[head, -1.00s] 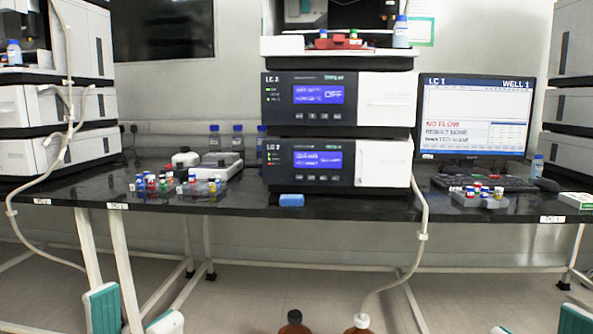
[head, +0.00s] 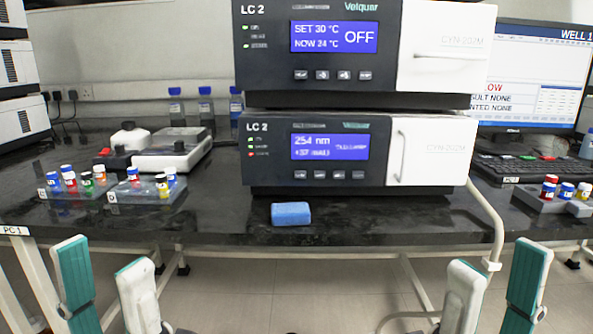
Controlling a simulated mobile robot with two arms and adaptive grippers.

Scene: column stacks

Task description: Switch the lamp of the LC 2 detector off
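The LC 2 detector (head: 350,185) is the lower box of the stack on the black bench in the head view. Its blue display (head: 330,146) reads 254 nm; the smaller lamp text is too blurred to read. Small green and red lights show at its left, and a row of small buttons (head: 329,175) lies under the display. My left gripper (head: 103,256) is open and empty at the lower left, in front of the bench edge. My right gripper (head: 498,258) is open and empty at the lower right. Both are apart from the detector.
Another LC 2 unit (head: 350,50), showing SET 30 °C and OFF, sits on top. A blue block (head: 291,214) lies before the detector. Vial racks (head: 85,184) stand left, another rack (head: 545,199) right. A tube (head: 492,215) hangs at right.

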